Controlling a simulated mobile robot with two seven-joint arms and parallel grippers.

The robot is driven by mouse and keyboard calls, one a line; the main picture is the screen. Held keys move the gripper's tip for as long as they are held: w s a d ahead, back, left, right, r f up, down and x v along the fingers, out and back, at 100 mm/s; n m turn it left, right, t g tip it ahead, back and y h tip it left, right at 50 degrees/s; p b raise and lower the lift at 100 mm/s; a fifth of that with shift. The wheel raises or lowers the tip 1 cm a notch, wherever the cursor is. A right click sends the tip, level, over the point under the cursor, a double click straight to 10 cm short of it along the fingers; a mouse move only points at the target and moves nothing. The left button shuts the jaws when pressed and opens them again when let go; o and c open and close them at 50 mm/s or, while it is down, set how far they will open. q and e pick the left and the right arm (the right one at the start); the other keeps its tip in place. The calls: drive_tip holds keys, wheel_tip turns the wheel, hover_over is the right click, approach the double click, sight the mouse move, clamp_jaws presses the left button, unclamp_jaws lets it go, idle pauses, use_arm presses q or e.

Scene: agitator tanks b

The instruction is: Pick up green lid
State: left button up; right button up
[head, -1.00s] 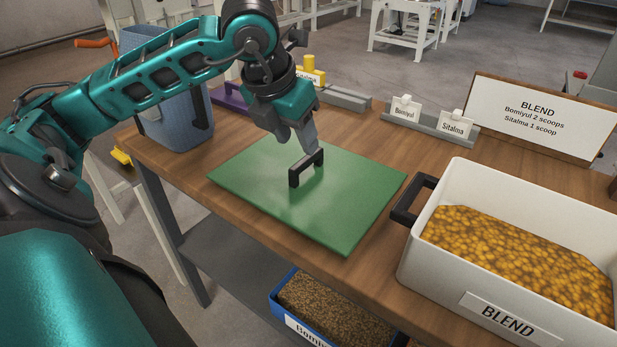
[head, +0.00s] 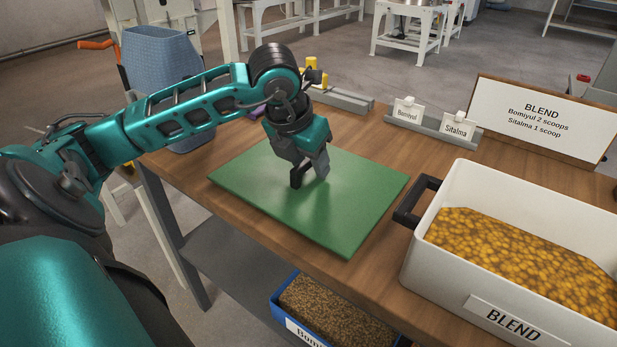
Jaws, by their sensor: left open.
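The green lid (head: 340,222) lies flat on the wooden table, a rectangular sheet with a black handle (head: 296,178) standing on its top. My left gripper (head: 309,176) points down over the lid, right at the handle. Its fingers hide most of the handle; only the near end shows. The gripper is open; whether its fingers touch the handle cannot be told. My right gripper is not in view.
A white BLEND bin (head: 430,250) with yellow-brown pellets stands right of the lid, its black handle towards it. A blue bin (head: 165,62) stands at the back left behind my arm. A card holder (head: 432,127) and a BLEND sign (head: 540,117) stand at the back. A blue-edged bin (head: 282,312) sits below.

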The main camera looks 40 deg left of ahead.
use_arm(q)
drive_tip(key=shift+f+b, duration=0.2)
drive_tip(key=shift+b, duration=0.1)
clamp_jaws()
idle(0.4)
